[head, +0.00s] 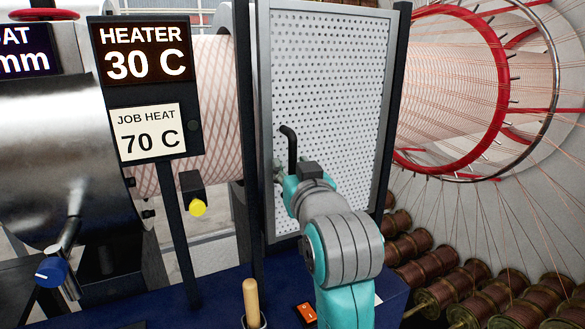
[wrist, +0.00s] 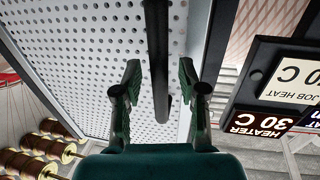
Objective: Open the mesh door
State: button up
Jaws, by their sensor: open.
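The mesh door (head: 335,90) is a white perforated panel in a grey frame, standing upright between dark posts in the head view. It also fills the upper left of the wrist view (wrist: 105,60). Its black bar handle (head: 291,150) is near the door's left edge. My gripper (wrist: 160,80) is open in the wrist view, with one finger on each side of the handle (wrist: 157,35). I see no finger clearly touching it. In the head view my wrist and arm hide most of the gripper and the door's lower part.
A heater display (head: 145,62) and job heat sign (head: 149,132) stand on a post left of the door. A wooden-handled lever (head: 251,300) and orange switch (head: 307,313) are in front below. Spools (head: 470,285) and a red ring (head: 503,75) are at right.

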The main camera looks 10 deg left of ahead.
grip_shut()
jog(key=shift+d, duration=0.15)
